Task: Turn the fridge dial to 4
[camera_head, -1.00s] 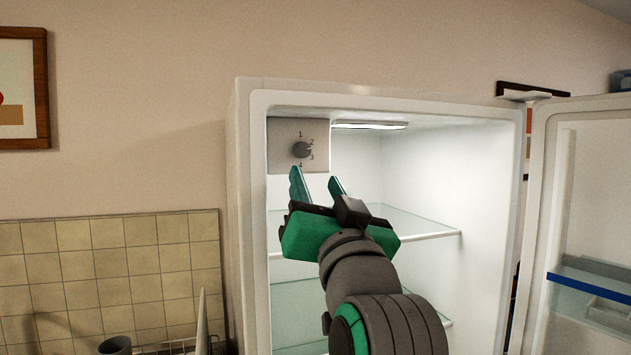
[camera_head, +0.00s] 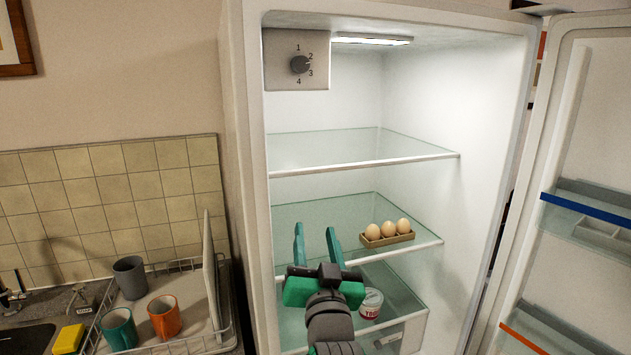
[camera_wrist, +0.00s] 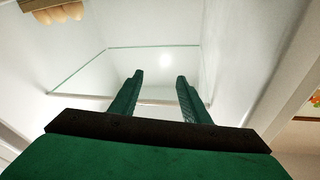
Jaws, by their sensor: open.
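The fridge dial (camera_head: 300,65) is a dark grey round knob on a grey panel (camera_head: 282,82) at the upper left inside the open fridge. Numbers 1 to 4 run from above the knob, down its right side, to below it. Its pointer seems to face right, near 2 and 3; I cannot tell exactly where. My gripper (camera_head: 316,228) has green fingers, open and empty. It is well below the dial, apart from it, in front of the middle shelf. In the wrist view the fingers (camera_wrist: 159,76) stand apart with nothing between them; the dial is not in that view.
Glass shelves (camera_head: 330,150) cross the fridge. An egg tray (camera_head: 390,240) sits right of my gripper and a tub (camera_head: 371,303) lower down. The fridge door (camera_head: 570,150) stands open at right. A dish rack (camera_head: 190,343) with mugs is at lower left.

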